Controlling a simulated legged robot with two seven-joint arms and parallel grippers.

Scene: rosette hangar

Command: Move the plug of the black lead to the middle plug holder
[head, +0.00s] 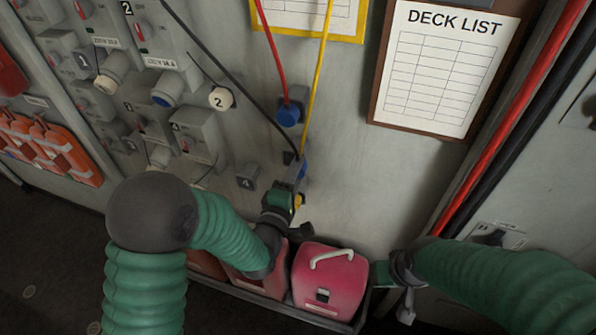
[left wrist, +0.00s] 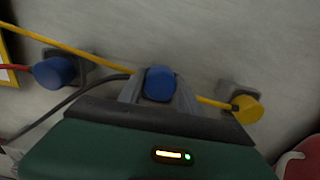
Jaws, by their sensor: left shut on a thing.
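The black lead (head: 225,70) runs down the wall to its blue plug (head: 303,168). My left gripper (head: 296,174) is shut on this plug. In the left wrist view the blue plug (left wrist: 160,83) sits between the grey fingers, with the black lead (left wrist: 85,88) curving in from the left. The plug is in line between the two other plugs, at the middle holder (head: 289,157), which is mostly hidden; I cannot tell whether it is seated. My right gripper (head: 380,274) is low at the right beside a pink canister; its fingers are unclear.
The red lead's blue plug (head: 289,113) is in the upper holder. The yellow lead's yellow plug (left wrist: 247,108) is in the lower holder. The yellow lead (head: 318,90) passes close to my left gripper. Pink canisters (head: 330,280) stand below. Numbered sockets (head: 246,178) are at the left.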

